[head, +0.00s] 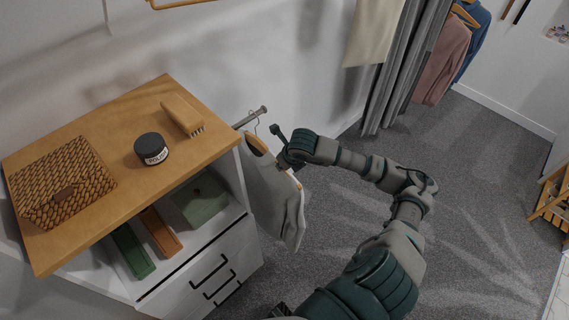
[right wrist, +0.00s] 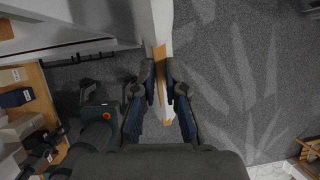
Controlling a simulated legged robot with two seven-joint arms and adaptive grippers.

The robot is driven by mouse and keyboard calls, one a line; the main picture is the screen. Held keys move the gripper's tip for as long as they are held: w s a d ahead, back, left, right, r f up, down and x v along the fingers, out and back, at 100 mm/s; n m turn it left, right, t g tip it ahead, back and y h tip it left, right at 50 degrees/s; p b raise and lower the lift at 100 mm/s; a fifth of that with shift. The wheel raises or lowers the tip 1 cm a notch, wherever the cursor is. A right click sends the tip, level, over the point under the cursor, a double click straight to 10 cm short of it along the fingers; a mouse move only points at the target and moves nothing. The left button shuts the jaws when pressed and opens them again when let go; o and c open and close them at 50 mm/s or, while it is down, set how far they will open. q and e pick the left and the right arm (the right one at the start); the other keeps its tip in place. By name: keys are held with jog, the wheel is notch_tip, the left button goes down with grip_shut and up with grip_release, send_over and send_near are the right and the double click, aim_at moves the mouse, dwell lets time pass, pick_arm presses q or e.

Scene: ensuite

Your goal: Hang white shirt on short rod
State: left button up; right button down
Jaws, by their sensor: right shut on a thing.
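The white shirt (head: 275,200) hangs from a wooden hanger (head: 257,143) beside the dresser. The short rod (head: 250,118) is a grey metal bar sticking out from behind the dresser. The hanger's wire hook is at the rod's outer part; I cannot tell whether it rests over it. My right gripper (head: 287,160) is at the hanger's right arm. In the right wrist view it is shut on the wooden hanger (right wrist: 160,72), with the shirt (right wrist: 152,22) above. A dark gripper part, likely my left (head: 280,310), barely shows at the bottom edge; its jaws are unclear.
The wooden dresser top (head: 110,130) holds a woven box (head: 62,183), a dark jar (head: 151,148) and a brush (head: 182,115). Open shelves hold green and brown boxes. A grey curtain (head: 405,65) and other clothes hang at the back. Carpet right of the shirt is free.

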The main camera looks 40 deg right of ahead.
jog(key=c, duration=1.2)
grip_release()
pick_arm(q)
jog(key=shift+w+a, duration=0.1)
jog(key=shift+a, duration=0.2)
pick_arm(e)
jog(key=shift+o, duration=0.2)
jog(key=shift+d, duration=0.1)
jog(key=shift+s+d, duration=0.1)
jog(key=shift+d, duration=0.05)
jog(key=v, duration=1.1)
jog(key=shift+r, duration=0.35)
pick_arm(q)
jog(key=shift+d, duration=0.1)
pick_arm(e)
jog(key=shift+s, duration=0.15)
